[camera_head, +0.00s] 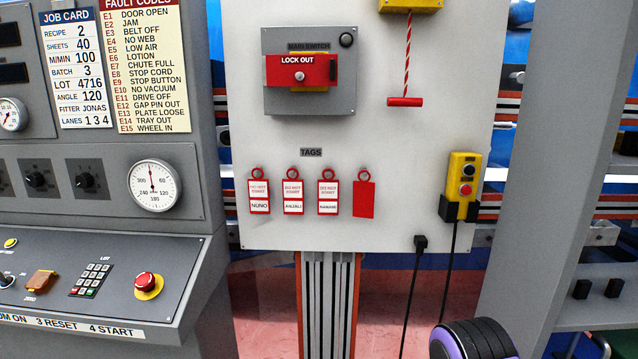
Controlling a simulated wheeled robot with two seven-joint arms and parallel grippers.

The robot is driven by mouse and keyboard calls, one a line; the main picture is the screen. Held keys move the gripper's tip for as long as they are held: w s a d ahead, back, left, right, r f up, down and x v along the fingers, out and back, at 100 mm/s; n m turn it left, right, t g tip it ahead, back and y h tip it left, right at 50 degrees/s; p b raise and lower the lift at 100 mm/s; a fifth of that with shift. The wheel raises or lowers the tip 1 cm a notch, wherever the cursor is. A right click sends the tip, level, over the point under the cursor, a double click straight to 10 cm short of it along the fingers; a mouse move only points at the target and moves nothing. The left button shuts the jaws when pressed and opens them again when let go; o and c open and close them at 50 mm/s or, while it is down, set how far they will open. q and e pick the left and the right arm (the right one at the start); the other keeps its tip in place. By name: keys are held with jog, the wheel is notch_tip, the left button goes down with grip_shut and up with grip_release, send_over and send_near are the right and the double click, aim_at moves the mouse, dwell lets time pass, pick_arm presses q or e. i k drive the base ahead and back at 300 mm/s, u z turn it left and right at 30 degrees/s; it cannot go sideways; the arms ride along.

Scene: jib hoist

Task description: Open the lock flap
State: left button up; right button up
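The lock flap is a red plate marked LOCK OUT (300,70) on the grey main switch box (310,104), high on the white board. It lies flat across the switch, with a light round knob in its lower middle. A yellow part shows behind its top and bottom edges, and the rest of the switch is hidden. Neither of my grippers is in view. A black and purple rounded part at the bottom right looks like a link of my arm, well below and right of the flap.
Several red-and-white tags (293,196) hang below the box. A red pull handle (405,102) hangs on a cord to the right. A yellow pendant (463,180) sits at the board's right edge. A grey console (110,230) juts out at left. A grey post (565,150) stands at right.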

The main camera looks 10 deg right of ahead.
aim_at(294, 70)
jog(key=z, duration=1.3)
jog(key=i, duration=0.7)
jog(key=u, duration=0.75)
